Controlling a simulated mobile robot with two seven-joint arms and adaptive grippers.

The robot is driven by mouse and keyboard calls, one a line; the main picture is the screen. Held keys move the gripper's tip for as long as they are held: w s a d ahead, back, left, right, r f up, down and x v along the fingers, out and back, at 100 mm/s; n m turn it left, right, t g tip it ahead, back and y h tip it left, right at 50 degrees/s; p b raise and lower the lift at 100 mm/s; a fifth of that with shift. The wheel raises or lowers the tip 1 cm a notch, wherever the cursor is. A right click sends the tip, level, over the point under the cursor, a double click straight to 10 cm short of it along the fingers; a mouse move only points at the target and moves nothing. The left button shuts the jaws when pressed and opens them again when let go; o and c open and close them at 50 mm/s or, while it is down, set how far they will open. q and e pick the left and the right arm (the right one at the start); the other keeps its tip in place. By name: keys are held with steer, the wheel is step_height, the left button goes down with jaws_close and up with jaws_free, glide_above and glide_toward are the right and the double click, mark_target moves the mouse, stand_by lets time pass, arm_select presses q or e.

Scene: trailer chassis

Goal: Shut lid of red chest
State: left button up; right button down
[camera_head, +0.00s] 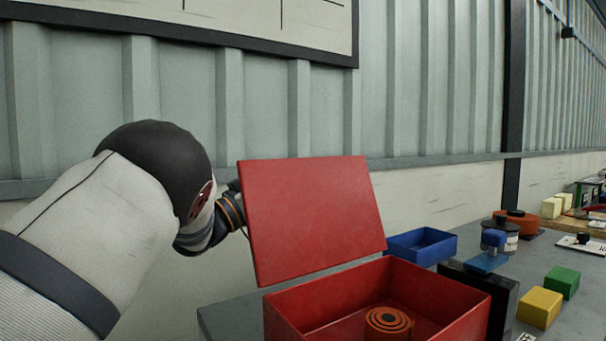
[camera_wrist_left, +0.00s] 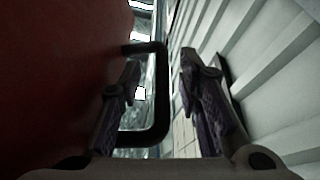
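The red chest (camera_head: 378,303) stands on the table in the head view, with its red lid (camera_head: 315,215) raised and tilted slightly back. A round orange-and-black ringed object (camera_head: 388,322) sits inside. My left arm reaches behind the lid, and its fingers are hidden there in the head view. In the left wrist view, my left gripper (camera_wrist_left: 160,62) is open around a black C-shaped handle (camera_wrist_left: 158,95) on the lid's outer red face (camera_wrist_left: 60,80). One finger is between handle bar and lid, the other beyond the bar. My right gripper is not in view.
A blue open box (camera_head: 422,246) stands behind the chest. To the right are a dark block holder with a blue piece (camera_head: 487,262), a yellow block (camera_head: 539,307), a green block (camera_head: 562,281) and a red-orange round item (camera_head: 516,222). A corrugated wall (camera_head: 420,90) closes off the back.

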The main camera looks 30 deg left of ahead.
arm_select(q)
steer(key=shift+x, duration=1)
jaws_close()
